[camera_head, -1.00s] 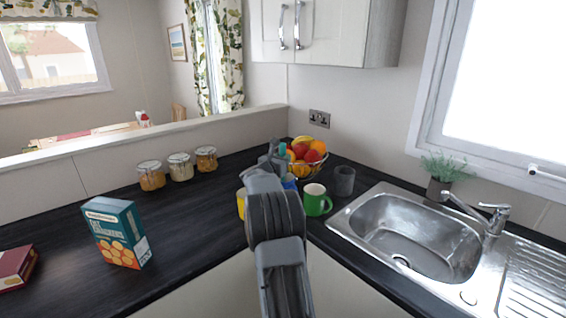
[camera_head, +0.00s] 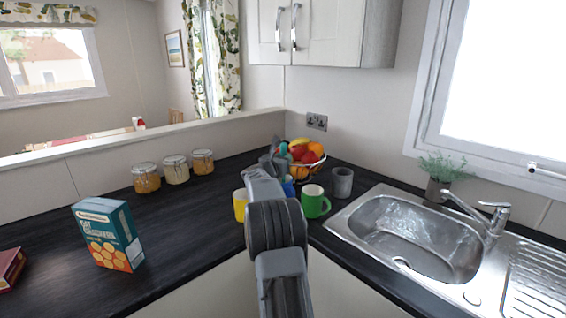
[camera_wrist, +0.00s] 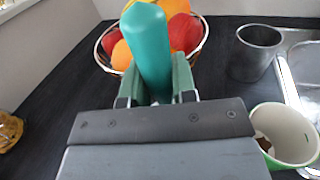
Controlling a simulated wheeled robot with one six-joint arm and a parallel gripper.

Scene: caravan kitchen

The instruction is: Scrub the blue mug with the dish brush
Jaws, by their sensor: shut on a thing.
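The dish brush shows as a thick teal handle (camera_wrist: 147,45) standing up between the jaws in the wrist view; its top also shows in the head view (camera_head: 283,149). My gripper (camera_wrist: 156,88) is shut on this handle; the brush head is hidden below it. The blue mug (camera_head: 289,187) shows only as a small blue patch in the head view, between the yellow mug and the green mug, mostly hidden behind my arm. My gripper is above or close to it; I cannot tell whether the brush touches it. The blue mug is not visible in the wrist view.
A green mug (camera_head: 315,202), a yellow mug (camera_head: 240,205) and a grey cup (camera_head: 342,182) stand close around. A fruit bowl (camera_head: 318,165) is behind. The sink (camera_head: 352,222) is right. Jars (camera_head: 175,169) and a cracker box (camera_head: 108,235) are left, with clear worktop between.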

